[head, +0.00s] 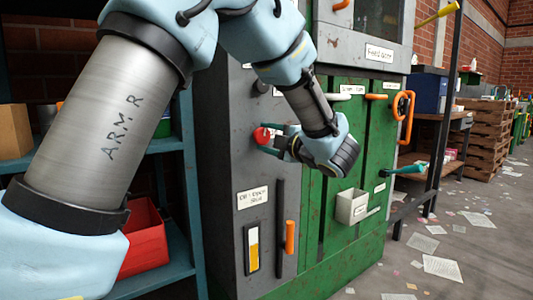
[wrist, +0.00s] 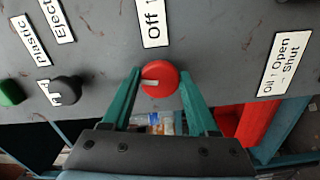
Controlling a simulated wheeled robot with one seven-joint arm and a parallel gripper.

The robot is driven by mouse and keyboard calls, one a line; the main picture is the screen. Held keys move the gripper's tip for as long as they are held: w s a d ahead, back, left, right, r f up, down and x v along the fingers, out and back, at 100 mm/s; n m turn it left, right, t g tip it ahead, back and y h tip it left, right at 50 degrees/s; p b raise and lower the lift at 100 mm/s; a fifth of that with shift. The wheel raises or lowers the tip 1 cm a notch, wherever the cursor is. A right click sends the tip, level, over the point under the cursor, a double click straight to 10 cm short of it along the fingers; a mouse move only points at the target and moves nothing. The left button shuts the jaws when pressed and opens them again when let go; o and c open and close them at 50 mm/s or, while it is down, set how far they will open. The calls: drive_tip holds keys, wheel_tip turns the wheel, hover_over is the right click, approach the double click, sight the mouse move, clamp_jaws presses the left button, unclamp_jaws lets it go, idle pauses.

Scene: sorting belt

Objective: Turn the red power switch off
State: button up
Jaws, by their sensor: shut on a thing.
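The red power switch (head: 262,136) is a round red knob on the grey side panel of the green machine. In the wrist view the knob (wrist: 161,76) has a white mark pointing left in the picture, and a white label (wrist: 153,20) reading "Off" sits above it. My gripper (head: 272,137) reaches the knob from the right in the head view. In the wrist view its teal fingers (wrist: 158,92) lie on both sides of the knob and are shut on it. The rest of the label's text is unclear.
In the wrist view a black knob (wrist: 66,90) and a green button (wrist: 11,92) are left of the switch, and an "Open / Shut" label (wrist: 285,62) is right. An orange handle (head: 290,237) is lower on the machine. A red bin (head: 145,240) sits on the shelf at left.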

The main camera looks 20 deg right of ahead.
drive_tip(key=shift+f+n+b, duration=0.1)
drive_tip(key=shift+n+b, duration=1.1)
drive_tip(key=shift+b, duration=0.15)
drive_tip(key=o, duration=1.3)
drive_tip(key=shift+o, duration=0.2)
drive_tip(key=s+d+p, duration=0.1)
drive_tip(key=s+d, duration=0.1)
drive_tip(key=s, duration=0.8)
drive_tip(key=shift+s+p, duration=0.3)
